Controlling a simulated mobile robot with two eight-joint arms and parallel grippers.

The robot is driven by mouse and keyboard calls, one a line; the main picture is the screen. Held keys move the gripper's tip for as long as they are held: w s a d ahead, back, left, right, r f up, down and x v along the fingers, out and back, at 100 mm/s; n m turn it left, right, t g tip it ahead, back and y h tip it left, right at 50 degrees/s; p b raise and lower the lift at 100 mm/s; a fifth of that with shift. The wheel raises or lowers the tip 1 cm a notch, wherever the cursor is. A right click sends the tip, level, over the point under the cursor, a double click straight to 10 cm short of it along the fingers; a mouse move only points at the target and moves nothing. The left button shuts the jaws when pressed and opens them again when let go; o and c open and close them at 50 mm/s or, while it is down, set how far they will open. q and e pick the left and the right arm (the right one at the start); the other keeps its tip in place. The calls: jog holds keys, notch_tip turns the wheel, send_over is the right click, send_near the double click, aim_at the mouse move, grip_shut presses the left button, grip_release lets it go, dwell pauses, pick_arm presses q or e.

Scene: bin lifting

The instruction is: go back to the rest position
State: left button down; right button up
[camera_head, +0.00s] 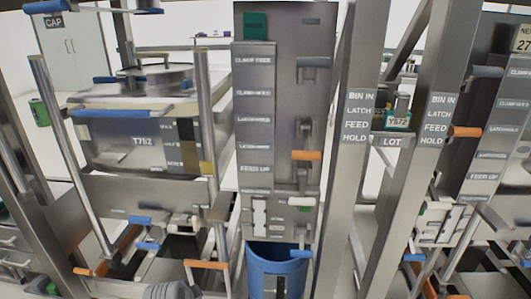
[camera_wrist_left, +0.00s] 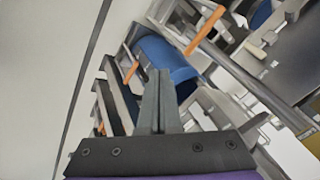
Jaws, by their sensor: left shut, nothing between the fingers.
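My left gripper (camera_wrist_left: 160,78) shows in the left wrist view, with its two grey fingers pressed together and nothing between them. A blue bin (camera_wrist_left: 160,60) lies beyond the fingertips there, apart from them as far as I can tell. In the head view the blue bin (camera_head: 277,262) stands at the bottom centre, below the grey panel with the feed and latch labels. Its lower part is cut off by the frame. My right gripper is in neither view.
A grey labelled panel (camera_head: 255,130) stands in the centre, with an orange handle (camera_head: 306,155). Two slanted posts (camera_head: 357,110) marked "BIN IN LATCH FEED HOLD" stand to its right. A framed machine marked T752 (camera_head: 110,137) fills the left. Orange handles (camera_wrist_left: 206,28) also show in the wrist view.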

pick_arm(q)
jog(key=s+d+r+n+g, duration=0.2)
jog(key=s+n, duration=0.9)
jog(key=s, duration=1.7)
notch_tip(320, 180, up, 21)
jog(key=w+p, duration=0.2)
jog(key=p, duration=1.8)
jog(key=shift+w+r+t+y, duration=0.2)
jog(key=shift+w+t+y, duration=0.1)
jog(key=shift+t, duration=0.1)
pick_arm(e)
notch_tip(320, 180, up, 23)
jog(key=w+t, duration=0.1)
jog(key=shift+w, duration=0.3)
pick_arm(q)
jog(key=shift+s+a, duration=0.1)
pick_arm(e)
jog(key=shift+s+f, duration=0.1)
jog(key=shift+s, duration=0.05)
